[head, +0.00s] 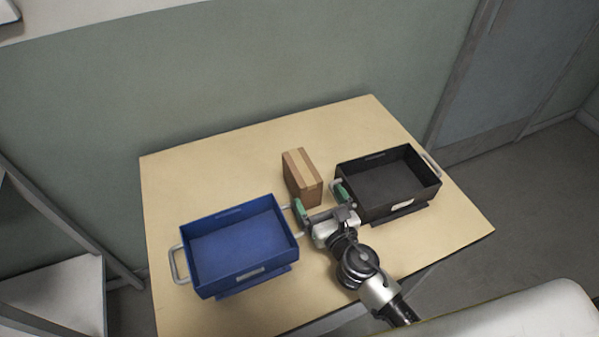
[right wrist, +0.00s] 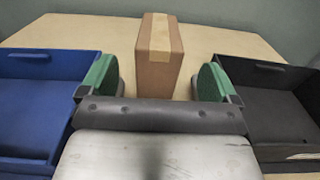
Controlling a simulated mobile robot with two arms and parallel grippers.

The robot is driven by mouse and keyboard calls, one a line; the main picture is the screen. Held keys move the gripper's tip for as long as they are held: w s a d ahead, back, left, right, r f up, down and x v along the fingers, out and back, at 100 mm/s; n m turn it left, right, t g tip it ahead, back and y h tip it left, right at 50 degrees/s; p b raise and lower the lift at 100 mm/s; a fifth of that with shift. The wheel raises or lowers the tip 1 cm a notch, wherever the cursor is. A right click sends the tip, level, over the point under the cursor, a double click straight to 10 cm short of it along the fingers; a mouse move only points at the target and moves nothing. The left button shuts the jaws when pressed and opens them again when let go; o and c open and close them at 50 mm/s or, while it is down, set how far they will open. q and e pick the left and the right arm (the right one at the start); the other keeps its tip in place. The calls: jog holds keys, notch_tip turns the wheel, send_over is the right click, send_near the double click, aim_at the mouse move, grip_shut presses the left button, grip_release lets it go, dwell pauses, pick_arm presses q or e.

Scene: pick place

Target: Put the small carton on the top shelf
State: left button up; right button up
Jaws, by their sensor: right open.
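The small carton (head: 301,177) is a brown box with a lighter tape strip, standing upright on the table between two bins. It also shows in the right wrist view (right wrist: 158,68), straight ahead between my fingers. My right gripper (head: 322,201) is open, with green finger pads on either side of the carton's near end. In the right wrist view its fingertips (right wrist: 157,80) are apart, with a gap to the carton on both sides. My left gripper is not in view. A white shelf surface (head: 60,290) shows at the lower left; I cannot tell whether it is the top shelf.
A blue bin (head: 240,247) stands left of the carton and a black bin (head: 388,183) stands right, both close to my right gripper. The wooden table (head: 230,155) is clear behind them. Another pale surface edge (head: 60,15) shows at the upper left.

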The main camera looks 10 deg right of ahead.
aim_at(306, 174)
jog(key=shift+w+a, duration=0.2)
jog(key=shift+w, duration=1.05)
jog(key=w, duration=0.2)
jog(key=w+a, duration=0.1)
jog(key=w, duration=0.1)
jog(key=shift+w+f+p, duration=0.1)
jog(key=shift+w+p, duration=0.25)
jog(key=shift+w, duration=0.05)
jog(key=c, duration=1.2)
notch_tip(306, 174, up, 5)
jog(key=p, duration=0.3)
jog(key=shift+p, duration=0.3)
jog(key=d+r+p, duration=0.2)
jog(key=d+r, duration=0.4)
jog(key=d, duration=0.6)
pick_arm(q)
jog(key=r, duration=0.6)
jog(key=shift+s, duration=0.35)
pick_arm(e)
jog(key=s+a+r+h, duration=0.1)
jog(key=s, duration=0.4)
jog(key=s+a+r+m+h, duration=0.1)
jog(key=s+a, duration=0.1)
jog(key=s, duration=0.3)
jog(key=s+a+r+m+h, duration=0.1)
jog(key=s, duration=0.5)
jog(key=shift+a+r, duration=0.1)
jog(key=shift+a, duration=0.3)
